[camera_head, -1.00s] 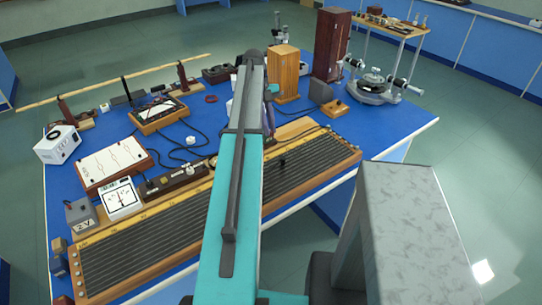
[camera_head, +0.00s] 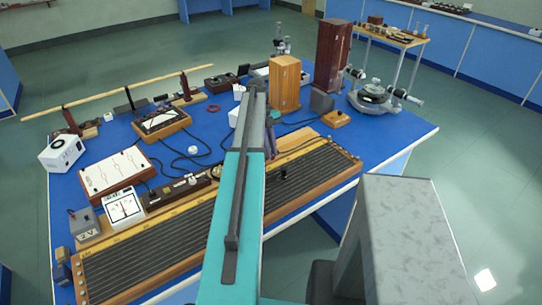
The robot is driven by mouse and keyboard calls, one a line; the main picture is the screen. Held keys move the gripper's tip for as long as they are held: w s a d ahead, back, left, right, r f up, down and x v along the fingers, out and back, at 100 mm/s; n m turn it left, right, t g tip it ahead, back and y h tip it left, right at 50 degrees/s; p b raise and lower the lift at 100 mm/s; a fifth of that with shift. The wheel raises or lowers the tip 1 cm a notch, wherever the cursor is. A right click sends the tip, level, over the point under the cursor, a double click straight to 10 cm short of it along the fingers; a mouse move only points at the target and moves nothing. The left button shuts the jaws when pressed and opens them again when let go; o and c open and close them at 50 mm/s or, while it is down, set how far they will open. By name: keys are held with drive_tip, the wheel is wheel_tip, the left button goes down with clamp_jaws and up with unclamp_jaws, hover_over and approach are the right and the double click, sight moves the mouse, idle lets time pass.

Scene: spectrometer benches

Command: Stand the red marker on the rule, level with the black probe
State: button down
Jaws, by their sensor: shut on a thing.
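The rule is the yellow scale strip (camera_head: 152,226) along the back edge of the long wired wooden board. The black probe (camera_head: 284,173) stands on the board's wires, just right of my arm. I cannot make out the red marker in view. My teal and grey arm reaches away from me over the board and covers part of the rule. A dark purplish part, perhaps of my wrist, shows beside the arm's far end. My gripper's fingers and anything between them are hidden behind the arm.
The blue bench holds a white-topped box (camera_head: 114,171), a dial meter (camera_head: 124,207), a wooden block (camera_head: 285,82), a brown cabinet (camera_head: 333,54) and a spectrometer (camera_head: 374,95). A red ring (camera_head: 214,108) lies on the bench. Black cables cross the middle. Bare bench lies at the right.

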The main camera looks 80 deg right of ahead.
drive_tip(key=shift+f, duration=0.2)
drive_tip(key=shift+f+p, duration=0.6)
drive_tip(key=shift+f, duration=1.2)
drive_tip(key=shift+f, duration=0.1)
drive_tip(key=c, duration=1.7)
unclamp_jaws()
drive_tip(key=shift+c, duration=0.2)
drive_tip(key=shift+r, duration=0.2)
drive_tip(key=b+v, duration=0.2)
drive_tip(key=v, duration=0.9)
drive_tip(key=shift+d+r, duration=0.2)
drive_tip(key=shift+r, duration=0.15)
